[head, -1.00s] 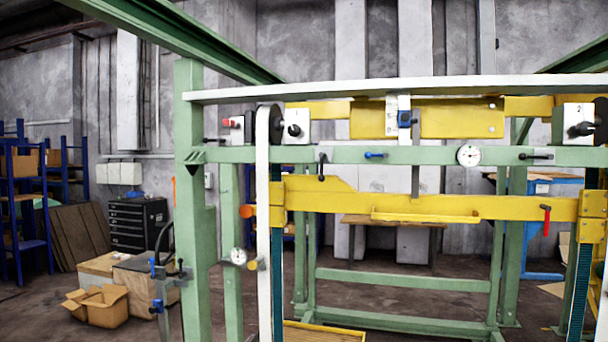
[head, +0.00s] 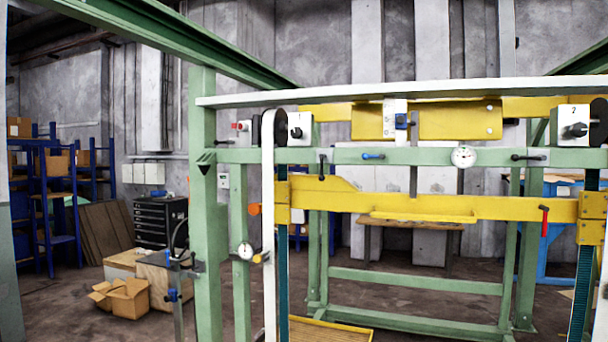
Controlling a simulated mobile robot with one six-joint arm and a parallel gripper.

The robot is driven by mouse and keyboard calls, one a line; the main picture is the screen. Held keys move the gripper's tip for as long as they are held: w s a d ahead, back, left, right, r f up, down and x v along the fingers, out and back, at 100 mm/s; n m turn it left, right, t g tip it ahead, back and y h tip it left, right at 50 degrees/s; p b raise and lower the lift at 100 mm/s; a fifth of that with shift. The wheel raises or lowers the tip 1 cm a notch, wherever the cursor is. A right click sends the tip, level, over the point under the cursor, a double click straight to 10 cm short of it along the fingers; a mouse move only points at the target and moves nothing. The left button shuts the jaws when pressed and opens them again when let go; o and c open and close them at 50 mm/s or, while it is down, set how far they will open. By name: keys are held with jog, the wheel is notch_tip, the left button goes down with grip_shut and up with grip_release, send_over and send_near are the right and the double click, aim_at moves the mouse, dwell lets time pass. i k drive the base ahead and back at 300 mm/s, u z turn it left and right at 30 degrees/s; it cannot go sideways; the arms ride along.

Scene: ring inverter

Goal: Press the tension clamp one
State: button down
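The ring inverter is a green frame (head: 206,250) with yellow cross beams (head: 400,203) and a white top rail (head: 400,93). A white block with a black knob (head: 297,131) sits on the upper left, beside a black wheel and a white vertical belt (head: 267,220); it may be clamp one, but I cannot read its number. A similar white block marked 2 (head: 574,121) sits at the far right. My gripper is not in view.
A round gauge (head: 463,157) is on the crossbar and another (head: 246,251) is on the left post. Cardboard boxes (head: 120,298), a black drawer cabinet (head: 160,232) and blue shelves (head: 50,200) stand at the left. Bare floor shows between them and the frame.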

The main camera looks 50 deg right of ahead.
aim_at(322, 177)
jog(key=z, duration=0.2)
jog(key=i, duration=0.85)
jog(key=u, duration=0.1)
